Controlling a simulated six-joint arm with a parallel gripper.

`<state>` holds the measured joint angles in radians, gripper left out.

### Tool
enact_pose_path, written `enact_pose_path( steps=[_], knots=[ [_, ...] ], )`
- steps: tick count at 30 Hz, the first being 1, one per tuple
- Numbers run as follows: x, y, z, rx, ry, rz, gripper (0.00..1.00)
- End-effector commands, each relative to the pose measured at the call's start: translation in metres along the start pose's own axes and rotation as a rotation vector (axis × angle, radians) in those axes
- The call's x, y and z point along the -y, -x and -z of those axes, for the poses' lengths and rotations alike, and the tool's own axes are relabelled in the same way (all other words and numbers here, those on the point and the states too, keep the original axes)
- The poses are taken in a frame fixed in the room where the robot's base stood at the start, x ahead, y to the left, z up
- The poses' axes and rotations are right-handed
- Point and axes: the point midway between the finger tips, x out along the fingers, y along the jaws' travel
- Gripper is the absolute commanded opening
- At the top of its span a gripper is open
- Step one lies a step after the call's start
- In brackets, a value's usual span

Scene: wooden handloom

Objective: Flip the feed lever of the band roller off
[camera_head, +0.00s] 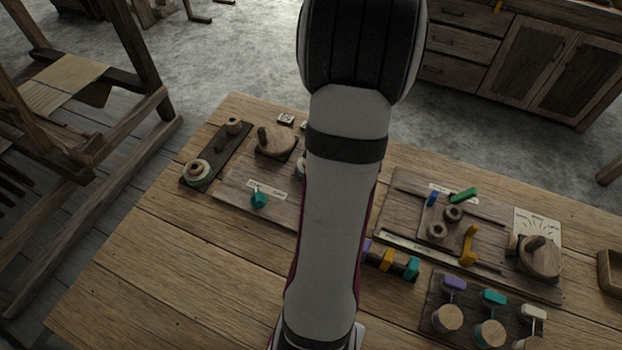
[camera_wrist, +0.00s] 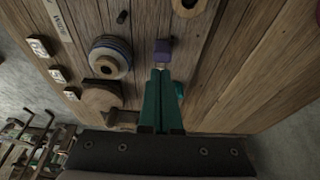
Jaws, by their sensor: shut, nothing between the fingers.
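My gripper (camera_wrist: 161,72) is shut and empty in the wrist view, its two teal fingers side by side. A purple lever tip (camera_wrist: 163,48) stands just beyond the fingertips; I cannot tell whether they touch. It seems to be the feed lever, but its setting cannot be read. A round roller wound with a blue band (camera_wrist: 110,58) sits to its left, which looks like the band roller. In the head view my arm covers this spot, so the gripper, the purple lever and most of the roller are hidden there.
A teal lever (camera_head: 259,199) stands close by, partly behind the fingers in the wrist view (camera_wrist: 180,90). A wooden crank disc (camera_head: 275,139) is also near. Right of my arm are a board with green (camera_head: 463,195) and yellow (camera_head: 469,245) levers and several knobs.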

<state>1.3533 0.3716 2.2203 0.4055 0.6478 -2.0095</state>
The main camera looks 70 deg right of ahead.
Motion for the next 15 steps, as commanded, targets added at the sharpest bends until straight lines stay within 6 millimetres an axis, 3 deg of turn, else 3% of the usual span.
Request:
enact_pose_path(
  steps=[7,12,15],
  knots=[
    [0.000,0.000,0.006,0.000,0.003,0.000,0.00],
    [0.000,-0.001,0.040,-0.001,0.008,-0.001,0.00],
    [-0.002,0.022,0.033,-0.002,-0.002,-0.007,0.00]
  ],
)
